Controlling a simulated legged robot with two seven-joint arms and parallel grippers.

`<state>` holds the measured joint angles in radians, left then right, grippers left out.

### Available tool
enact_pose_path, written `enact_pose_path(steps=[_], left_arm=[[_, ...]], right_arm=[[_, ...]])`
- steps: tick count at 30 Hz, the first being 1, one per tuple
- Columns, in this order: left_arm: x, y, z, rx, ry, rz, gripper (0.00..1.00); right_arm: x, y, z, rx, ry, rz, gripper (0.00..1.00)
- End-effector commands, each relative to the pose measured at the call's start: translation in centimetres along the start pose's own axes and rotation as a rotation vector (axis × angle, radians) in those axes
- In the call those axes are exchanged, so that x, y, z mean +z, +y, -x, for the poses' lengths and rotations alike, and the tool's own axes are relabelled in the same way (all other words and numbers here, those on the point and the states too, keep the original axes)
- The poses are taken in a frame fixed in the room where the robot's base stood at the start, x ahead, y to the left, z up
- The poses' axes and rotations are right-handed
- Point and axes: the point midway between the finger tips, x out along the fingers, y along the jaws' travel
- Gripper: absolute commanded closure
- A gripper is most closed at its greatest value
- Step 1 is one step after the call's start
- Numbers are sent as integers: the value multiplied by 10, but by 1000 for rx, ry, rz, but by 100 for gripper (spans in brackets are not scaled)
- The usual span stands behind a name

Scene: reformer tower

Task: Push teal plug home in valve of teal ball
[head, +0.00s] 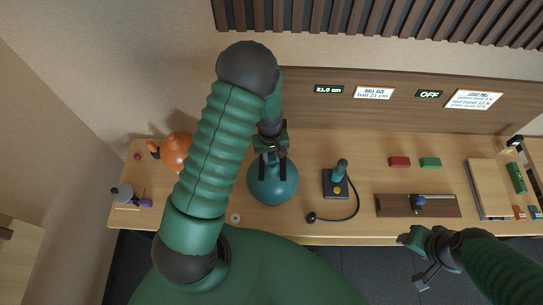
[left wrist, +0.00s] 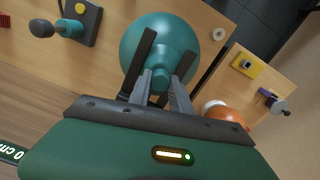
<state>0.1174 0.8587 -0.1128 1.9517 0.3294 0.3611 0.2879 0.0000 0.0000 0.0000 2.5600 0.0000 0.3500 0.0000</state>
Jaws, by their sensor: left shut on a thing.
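The teal ball (head: 272,188) sits on the wooden table in the head view and shows at the top middle of the left wrist view (left wrist: 148,35). My left gripper (head: 272,168) points down at the top of the ball. In the left wrist view its fingers (left wrist: 161,72) are shut around the small teal plug (left wrist: 160,79), which lines up with the ball's top. The fingers hide the valve, so I cannot tell how deep the plug sits. My right gripper (head: 424,268) hangs in front of the table edge, away from the ball; its jaws are unclear.
A pump (head: 336,183) with a black hose stands right of the ball. An orange ball (head: 175,150) lies to the left, partly behind my arm. Red (head: 399,162) and green (head: 430,163) blocks and a brown board (head: 400,205) are farther right. A white ring (head: 235,217) lies near the front edge.

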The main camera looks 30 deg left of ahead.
Motion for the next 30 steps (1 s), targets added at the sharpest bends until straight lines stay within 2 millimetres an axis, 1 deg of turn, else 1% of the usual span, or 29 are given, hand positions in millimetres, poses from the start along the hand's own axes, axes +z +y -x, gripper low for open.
enact_pose_path(steps=[21, 22, 27, 30], left_arm=[[0, 0, -23, 0, 0, 0, 100], [0, 0, -22, 0, 0, 0, 72], [0, 0, -21, 0, 0, 0, 50], [0, 0, -21, 0, 0, 0, 50]], right_arm=[[4, 0, -18, 0, 0, 0, 49], [4, 0, -16, 0, 0, 0, 49], [4, 0, -16, 0, 0, 0, 49], [4, 0, -16, 0, 0, 0, 49]])
